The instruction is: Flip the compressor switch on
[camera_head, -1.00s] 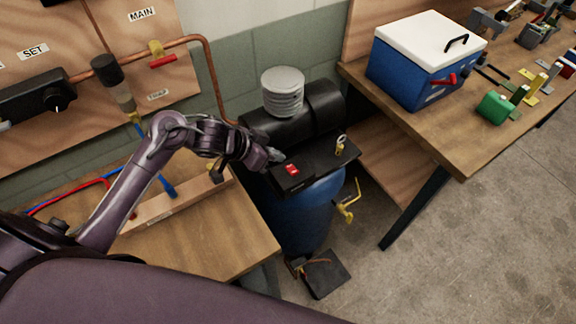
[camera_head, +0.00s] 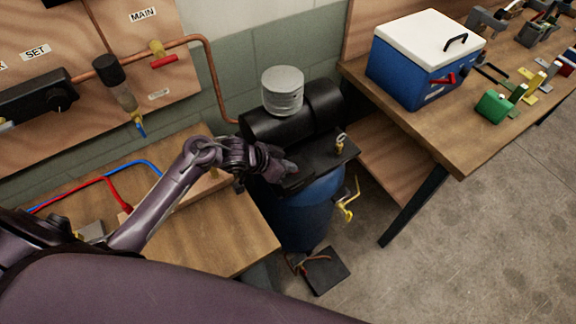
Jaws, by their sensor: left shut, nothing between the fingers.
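The compressor has a blue tank (camera_head: 305,215), a black motor (camera_head: 325,107) and a ribbed grey filter can (camera_head: 283,92). Its black control box (camera_head: 296,185) sits on the top plate, on the side nearer me. My left gripper (camera_head: 289,168) is shut and empty, with its tips over the control box where the red switch was visible earlier. The gripper now covers the switch, so I cannot tell its position or whether the fingers touch it. My right gripper is not in view.
A gauge (camera_head: 340,142) and a yellow-handled valve (camera_head: 347,203) are on the compressor's right side. A black foot pedal (camera_head: 326,271) lies on the floor. A workbench (camera_head: 400,120) with a blue cooler (camera_head: 410,75) stands right. A wooden bench (camera_head: 220,240) is at left.

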